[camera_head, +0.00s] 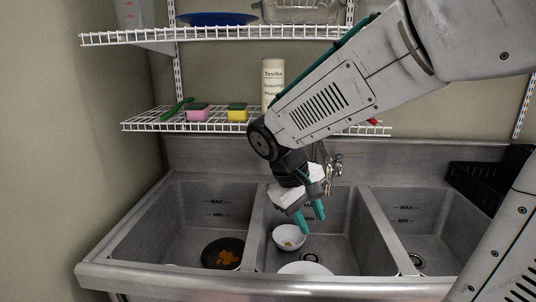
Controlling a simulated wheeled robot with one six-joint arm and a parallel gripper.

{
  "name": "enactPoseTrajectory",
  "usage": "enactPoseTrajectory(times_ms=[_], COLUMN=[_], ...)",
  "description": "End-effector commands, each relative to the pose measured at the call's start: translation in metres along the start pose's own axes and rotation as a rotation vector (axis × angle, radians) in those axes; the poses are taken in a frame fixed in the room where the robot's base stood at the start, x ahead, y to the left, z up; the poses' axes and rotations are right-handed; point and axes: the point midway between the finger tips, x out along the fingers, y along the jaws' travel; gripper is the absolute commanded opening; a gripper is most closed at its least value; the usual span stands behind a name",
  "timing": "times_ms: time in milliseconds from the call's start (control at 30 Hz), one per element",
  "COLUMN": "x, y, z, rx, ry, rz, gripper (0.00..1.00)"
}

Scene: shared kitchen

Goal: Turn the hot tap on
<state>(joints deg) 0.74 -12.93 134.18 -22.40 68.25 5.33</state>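The tap (336,163) is a small metal fitting on the back of the sink, just right of my gripper. My wrist hides part of it, and I cannot tell which handle is the hot one or how it is set. My gripper (312,220) points down over the middle basin, with its two teal fingers apart and nothing seen between them. It is in front of the tap and apart from it as far as I can tell.
The steel sink (262,215) has three basins. A white bowl (289,237) and white plate (304,269) are in the middle one, a dark pan (222,253) in the left. A wire shelf (150,127) holds sponges (237,112). A black rack (478,180) stands right.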

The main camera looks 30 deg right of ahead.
Motion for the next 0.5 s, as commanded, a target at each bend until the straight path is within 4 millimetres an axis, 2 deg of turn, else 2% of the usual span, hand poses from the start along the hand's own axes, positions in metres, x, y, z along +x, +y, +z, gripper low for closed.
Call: enactPoseTrajectory(times_ms=[33,167,267,367,500], x=[0.007,0.022,0.033,0.044,0.052], y=[0.011,0.045,0.071,0.093,0.116], z=[-0.022,-0.084,-0.138,-0.198,-0.289], rx=[-0.017,-0.061,-0.100,-0.144,-0.211], ry=[-0.021,-0.031,-0.014,0.033,0.160], rz=[0.059,0.239,0.388,0.542,0.757], gripper=[0.34,0.34,0.34,0.34,0.34])
